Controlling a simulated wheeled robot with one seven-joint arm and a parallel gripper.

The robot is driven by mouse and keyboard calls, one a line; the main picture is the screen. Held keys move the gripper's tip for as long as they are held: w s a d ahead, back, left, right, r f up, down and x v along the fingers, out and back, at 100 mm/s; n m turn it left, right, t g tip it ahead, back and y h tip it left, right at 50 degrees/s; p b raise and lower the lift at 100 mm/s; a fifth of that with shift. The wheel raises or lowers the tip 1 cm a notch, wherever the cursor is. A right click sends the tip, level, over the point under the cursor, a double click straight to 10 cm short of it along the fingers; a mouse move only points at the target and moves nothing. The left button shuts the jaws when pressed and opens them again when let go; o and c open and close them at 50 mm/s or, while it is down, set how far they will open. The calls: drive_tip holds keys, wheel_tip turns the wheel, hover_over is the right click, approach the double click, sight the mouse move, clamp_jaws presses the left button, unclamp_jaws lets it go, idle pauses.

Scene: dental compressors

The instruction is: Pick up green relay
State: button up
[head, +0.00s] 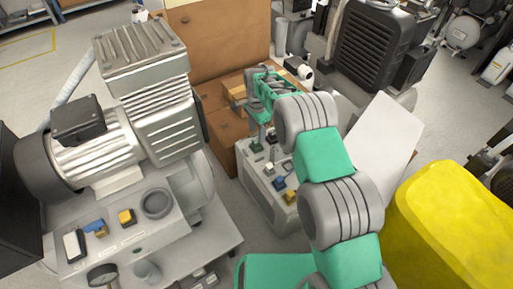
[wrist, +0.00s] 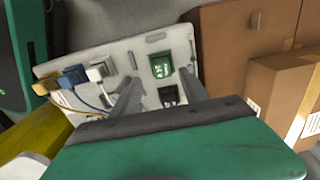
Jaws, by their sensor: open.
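The green relay (wrist: 161,65) is seated on a light grey panel (wrist: 205,45) in the wrist view. It also shows in the head view (head: 256,147), on the top of the grey box (head: 262,192). My gripper (wrist: 160,78) is open, with one finger on each side of the line to the green relay. A black plug-like part (wrist: 170,95) lies between the fingers, nearer to the palm. Nothing is held. In the head view my gripper (head: 263,122) hangs over the panel, its fingers partly hidden by the arm. Whether the fingertips touch the panel I cannot tell.
White (wrist: 99,70), blue (wrist: 74,75) and yellow (wrist: 46,86) parts with wires sit along the panel. Cardboard boxes (wrist: 235,50) stand close beside it. A large compressor (head: 150,110) stands left, and a yellow object (head: 450,220) right.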

sight(256, 140)
drive_tip(key=f+b, duration=0.1)
drive_tip(key=f, duration=0.1)
drive_tip(key=f+b, duration=0.1)
drive_tip(key=f, duration=0.1)
drive_tip(key=shift+w+a+f, duration=0.1)
drive_tip(key=shift+w+f, duration=0.1)
drive_tip(key=shift+f, duration=0.1)
drive_tip(key=shift+c, duration=0.3)
clamp_jaws()
